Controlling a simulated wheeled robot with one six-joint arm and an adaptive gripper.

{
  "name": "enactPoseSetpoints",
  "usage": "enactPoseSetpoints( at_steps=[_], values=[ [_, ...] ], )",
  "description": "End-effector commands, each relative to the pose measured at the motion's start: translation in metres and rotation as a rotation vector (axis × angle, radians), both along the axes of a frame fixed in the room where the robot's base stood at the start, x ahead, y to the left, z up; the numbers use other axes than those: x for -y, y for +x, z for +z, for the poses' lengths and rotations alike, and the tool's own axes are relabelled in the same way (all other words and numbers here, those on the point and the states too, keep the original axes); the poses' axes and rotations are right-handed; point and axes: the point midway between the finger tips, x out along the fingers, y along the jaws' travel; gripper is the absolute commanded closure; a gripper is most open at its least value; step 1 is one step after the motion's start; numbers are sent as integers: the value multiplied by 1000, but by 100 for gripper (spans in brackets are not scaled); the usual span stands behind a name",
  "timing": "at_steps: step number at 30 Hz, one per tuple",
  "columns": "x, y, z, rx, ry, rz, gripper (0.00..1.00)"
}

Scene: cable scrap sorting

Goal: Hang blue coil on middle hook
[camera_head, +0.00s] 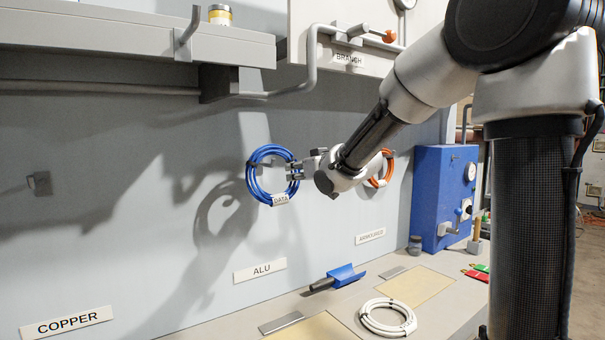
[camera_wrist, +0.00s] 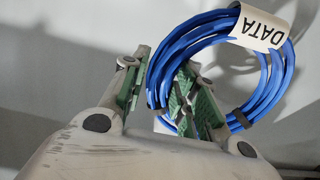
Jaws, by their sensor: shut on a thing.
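The blue coil (camera_head: 253,182), with a white DATA tag (camera_head: 281,199), stands upright close to the grey wall, above the ALU label (camera_head: 260,270). My gripper (camera_head: 293,171) is shut on its right side in the head view. In the wrist view, the blue coil (camera_wrist: 188,43) passes between the green-padded fingers of my gripper (camera_wrist: 160,88). The middle hook is mostly hidden behind the coil. A grey shape shows through the ring in the wrist view, but I cannot tell whether the coil is around the hook.
An empty hook (camera_head: 39,183) is on the left, above the COPPER label (camera_head: 67,322). An orange coil (camera_head: 387,168) hangs on the right, partly behind my arm. A pipe (camera_head: 311,65) runs above.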

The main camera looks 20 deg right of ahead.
Motion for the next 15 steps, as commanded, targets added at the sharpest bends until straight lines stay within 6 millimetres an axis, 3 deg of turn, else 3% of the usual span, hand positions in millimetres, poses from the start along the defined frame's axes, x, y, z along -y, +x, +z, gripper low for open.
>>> enactPoseSetpoints(
  at_steps=[15],
  values=[
    [-11,33,-1,1,-1,0,98]
  ],
)
